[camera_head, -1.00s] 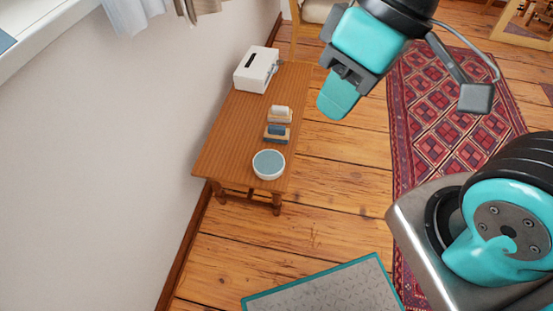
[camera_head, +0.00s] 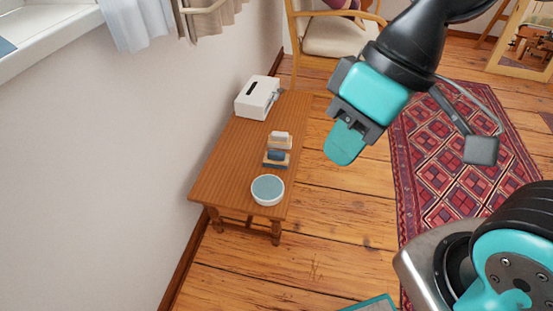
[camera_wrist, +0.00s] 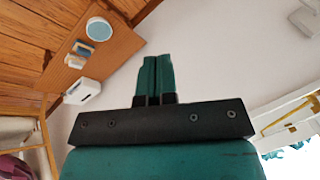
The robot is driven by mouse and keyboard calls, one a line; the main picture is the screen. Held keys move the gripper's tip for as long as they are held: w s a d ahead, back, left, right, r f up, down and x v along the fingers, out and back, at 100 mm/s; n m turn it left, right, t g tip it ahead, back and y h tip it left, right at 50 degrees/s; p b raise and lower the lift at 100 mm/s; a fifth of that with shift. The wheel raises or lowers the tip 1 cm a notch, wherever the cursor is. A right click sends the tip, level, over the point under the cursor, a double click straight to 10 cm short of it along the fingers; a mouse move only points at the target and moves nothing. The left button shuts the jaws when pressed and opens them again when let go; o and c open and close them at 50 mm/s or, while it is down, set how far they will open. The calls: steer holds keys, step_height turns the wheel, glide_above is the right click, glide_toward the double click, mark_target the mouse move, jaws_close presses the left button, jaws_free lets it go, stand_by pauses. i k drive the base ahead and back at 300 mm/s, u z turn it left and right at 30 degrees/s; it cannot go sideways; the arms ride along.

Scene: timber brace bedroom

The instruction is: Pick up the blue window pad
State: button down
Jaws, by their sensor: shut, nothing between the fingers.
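A small blue pad on a pale wooden base (camera_head: 277,158) lies on the wooden side table (camera_head: 222,158), behind a round dish. It looks like the blue window pad, though no label shows. A similar piece with a whitish top (camera_head: 280,139) sits just behind it. In the wrist view the blue-topped piece (camera_wrist: 85,48) is small, at upper left. My gripper (camera_head: 344,143) is to the right of the table in the head view, well apart from the pad. Its teal fingers (camera_wrist: 157,75) are together and empty.
A white dish with a blue-grey top (camera_head: 267,189) stands at the table's near end. A white slotted box (camera_head: 257,97) stands at the far end. The wall (camera_head: 110,180) runs along the table's left. A chair (camera_head: 335,35) is behind.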

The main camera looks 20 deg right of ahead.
mark_target(275, 159)
steer(key=u, duration=0.05)
steer(key=i, duration=0.2)
steer(key=u, duration=1.2)
steer(key=i, duration=0.65)
steer(key=z, duration=1.05)
